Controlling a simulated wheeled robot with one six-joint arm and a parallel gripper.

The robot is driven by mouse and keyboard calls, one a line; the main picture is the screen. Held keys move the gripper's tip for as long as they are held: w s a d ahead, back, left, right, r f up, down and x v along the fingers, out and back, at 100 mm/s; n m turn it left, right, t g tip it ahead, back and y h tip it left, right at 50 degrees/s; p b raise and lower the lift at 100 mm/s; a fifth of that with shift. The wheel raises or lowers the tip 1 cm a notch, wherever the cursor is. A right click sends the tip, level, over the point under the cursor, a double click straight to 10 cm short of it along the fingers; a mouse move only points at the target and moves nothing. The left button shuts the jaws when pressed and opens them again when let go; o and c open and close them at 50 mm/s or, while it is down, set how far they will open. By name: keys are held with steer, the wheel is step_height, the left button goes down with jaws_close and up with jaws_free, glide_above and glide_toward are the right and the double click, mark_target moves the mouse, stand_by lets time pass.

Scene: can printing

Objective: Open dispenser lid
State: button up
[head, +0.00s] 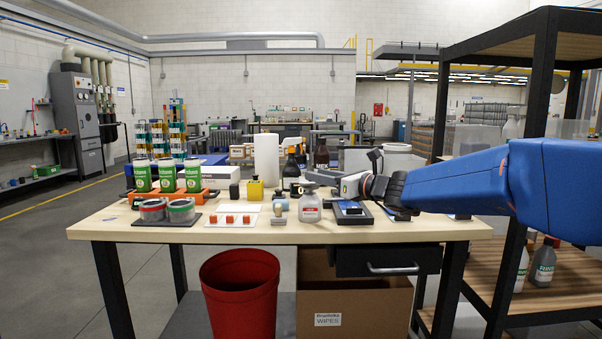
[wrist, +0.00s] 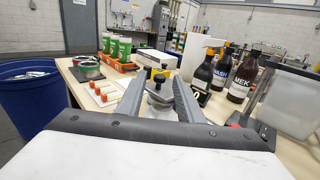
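A squat pale grey bottle with a red-and-white label (head: 310,209), which looks like the dispenser, stands near the table's front edge. Its grey cap (head: 310,189) appears down. My gripper (head: 323,178) reaches in from the right at the height of the cap. In the wrist view, the two grey fingers of my gripper (wrist: 158,92) are apart, with a grey cap-like top (wrist: 159,86) between and just beyond them. I cannot tell whether they touch it. The lower body of the bottle is hidden in the wrist view by my gripper.
A yellow container with a black top (head: 254,190) stands behind left. A white card with orange-red pieces (head: 236,209) lies left. Dark bottles (wrist: 222,70) stand behind right. A black tray (head: 350,217) lies right of the bottle. A red bin (head: 240,295) stands below the front edge.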

mark_target(301, 179)
steer(key=x, duration=0.8)
jaws_close()
